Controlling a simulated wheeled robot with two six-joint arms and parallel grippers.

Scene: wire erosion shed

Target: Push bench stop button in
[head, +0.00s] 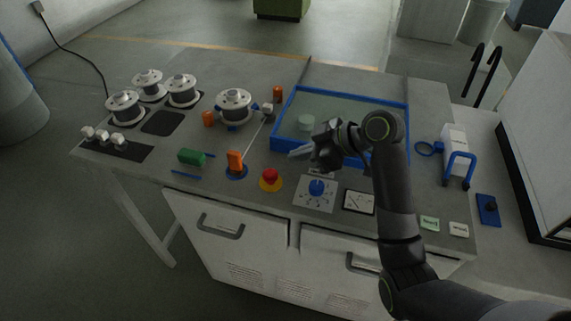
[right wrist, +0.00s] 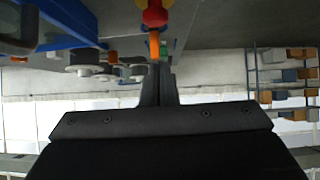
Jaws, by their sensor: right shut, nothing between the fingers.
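The bench stop button (head: 270,175) is a red mushroom head on a yellow base near the bench's front edge, left of the white dial plate. In the right wrist view the red button (right wrist: 154,16) shows at the top centre, beyond my fingertips. My right gripper (head: 293,154) is shut and empty. In the head view it appears above the bench by the blue tray's front left corner, up and right of the button and apart from it. Its closed fingers also show in the right wrist view (right wrist: 157,68). My left gripper is not in view.
An orange block (head: 235,161) on a blue base and a green block (head: 192,157) stand left of the button. The blue-rimmed tray (head: 408,118) lies behind. White spools (head: 234,104) stand at the back left. A dial plate (head: 316,192) sits right of the button.

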